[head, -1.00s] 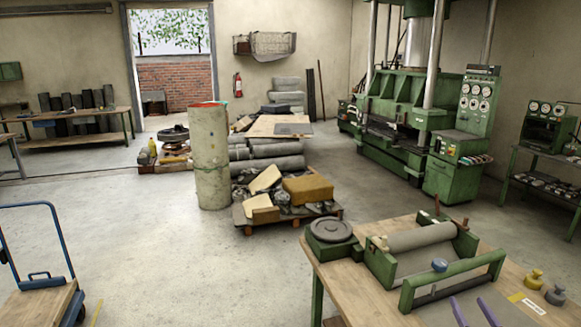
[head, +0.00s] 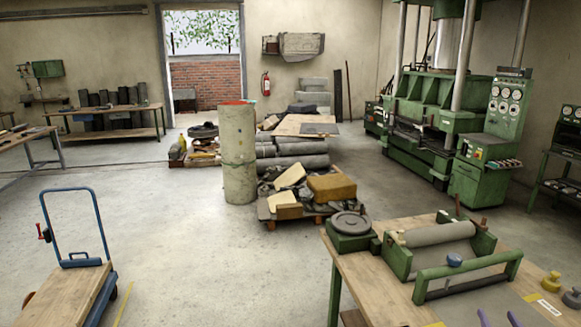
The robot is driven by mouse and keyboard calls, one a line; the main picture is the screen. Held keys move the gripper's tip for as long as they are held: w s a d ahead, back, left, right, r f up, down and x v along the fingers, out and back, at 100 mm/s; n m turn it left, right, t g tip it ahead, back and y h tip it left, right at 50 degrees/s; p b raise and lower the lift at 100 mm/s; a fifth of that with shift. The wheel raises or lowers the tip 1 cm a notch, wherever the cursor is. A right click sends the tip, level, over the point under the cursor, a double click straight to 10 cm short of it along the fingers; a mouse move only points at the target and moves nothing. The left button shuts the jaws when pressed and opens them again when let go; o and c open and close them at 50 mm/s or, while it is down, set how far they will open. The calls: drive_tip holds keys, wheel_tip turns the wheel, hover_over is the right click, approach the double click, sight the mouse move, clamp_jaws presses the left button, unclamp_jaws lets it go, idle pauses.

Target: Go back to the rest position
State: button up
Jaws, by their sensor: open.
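My gripper (head: 494,312) shows at the bottom edge of the head view, right of centre. Only the tips of its two purple fingers are visible, apart and with nothing between them. The rest of the gripper and the arm are out of frame. The fingers show over the near part of a wooden workbench (head: 352,262), in front of a green roller frame (head: 468,272). I cannot tell how high they are above the bench.
A grey roll (head: 440,234) lies in the roller frame. Yellow (head: 551,282) and grey (head: 572,298) knobbed weights stand at right. A blue-handled cart (head: 78,285) is at left. A tall upright roll (head: 239,160) and loaded pallet (head: 272,212) stand ahead. Floor (head: 200,255) between cart and bench is clear.

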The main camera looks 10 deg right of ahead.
drive_tip(key=w+a+f+n+g+y, duration=0.1)
drive_tip(key=w+a+f+n+y, duration=0.2)
drive_tip(key=a, duration=0.6)
drive_tip(key=w+a+f+n+g+y, duration=0.2)
drive_tip(key=w+a+f+n+y, duration=0.1)
drive_tip(key=w+a+n, duration=0.2)
drive_tip(key=w+a+f+n+g+y, duration=0.2)
drive_tip(key=a+n, duration=0.6)
drive_tip(key=a, duration=0.4)
drive_tip(key=shift+w+a+f+y, duration=0.2)
drive_tip(key=shift+w+f+y, duration=0.2)
drive_tip(key=shift+w+y, duration=0.1)
drive_tip(key=shift+w+a+f+y, duration=0.2)
drive_tip(key=shift+w+f+y, duration=0.15)
drive_tip(key=shift+w+y, duration=0.15)
drive_tip(key=s+a+f+n+g+h, duration=0.2)
drive_tip(key=s+a+f+n+g, duration=0.15)
drive_tip(key=a+n, duration=0.45)
drive_tip(key=s+a+f+n+g+h, duration=0.1)
drive_tip(key=s+a+f+n+g, duration=0.1)
drive_tip(key=a+f+n+g, duration=0.45)
drive_tip(key=s+a+f+n+g+h, duration=0.2)
drive_tip(key=s+a+f+n, duration=0.1)
drive_tip(key=a+n, duration=0.65)
drive_tip(key=s+f+g+b, duration=0.6)
drive_tip(key=s+f+b, duration=0.1)
drive_tip(key=s+f, duration=1.8)
drive_tip(key=shift+s+y, duration=0.3)
drive_tip(key=shift+s, duration=0.1)
